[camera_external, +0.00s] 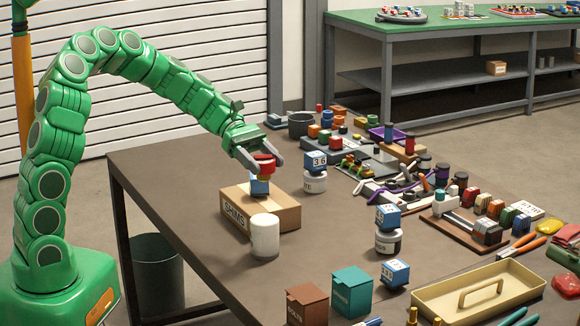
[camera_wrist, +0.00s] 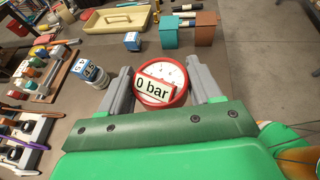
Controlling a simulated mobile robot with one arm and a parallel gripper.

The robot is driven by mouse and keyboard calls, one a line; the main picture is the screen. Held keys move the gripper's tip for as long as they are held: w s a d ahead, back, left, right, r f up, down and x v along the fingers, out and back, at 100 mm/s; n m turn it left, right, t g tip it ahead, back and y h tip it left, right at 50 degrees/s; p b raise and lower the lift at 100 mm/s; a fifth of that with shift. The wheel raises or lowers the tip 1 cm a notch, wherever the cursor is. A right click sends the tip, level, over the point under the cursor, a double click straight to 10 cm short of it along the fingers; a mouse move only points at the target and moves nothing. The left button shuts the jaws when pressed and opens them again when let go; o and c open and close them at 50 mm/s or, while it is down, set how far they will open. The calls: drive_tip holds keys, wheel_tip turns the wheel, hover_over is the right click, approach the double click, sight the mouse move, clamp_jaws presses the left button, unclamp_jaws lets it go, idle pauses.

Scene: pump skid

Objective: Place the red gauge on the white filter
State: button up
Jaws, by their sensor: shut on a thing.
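The red gauge (camera_external: 265,166) is a round red-rimmed piece held between the fingers of my gripper (camera_external: 260,160). In the wrist view the gauge (camera_wrist: 176,72) shows a white dial and a "0 bar" label, with a grey finger of my gripper (camera_wrist: 160,88) on each side. It is in the air above the cardboard box, in front of or over a small blue block (camera_external: 259,187); I cannot tell whether they touch. The white filter (camera_external: 265,238), a plain white cylinder, stands upright on the table just in front of the box, lower than the gauge. I cannot make it out in the wrist view.
The cardboard box marked SHIMS (camera_external: 278,215) stands right behind the filter. White jars with blue blocks on top (camera_external: 388,241) stand to the right. Brown (camera_external: 307,306) and teal (camera_external: 352,291) boxes and a tan tray (camera_external: 445,309) are at the front. Parts crowd the right side.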

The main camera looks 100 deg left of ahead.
hover_over(264, 218)
drive_tip(key=shift+d+f, duration=0.15)
drive_tip(key=shift+f, duration=4.9)
drive_tip(key=shift+f, duration=0.1)
drive_tip(key=o, duration=1.2)
drive_tip(key=shift+c, duration=0.2)
drive_tip(key=shift+s+r, duration=0.15)
drive_tip(key=shift+r, duration=0.05)
drive_tip(key=v, duration=1.1)
drive_tip(key=shift+s+a+r, duration=0.15)
drive_tip(key=shift+s+a, duration=0.1)
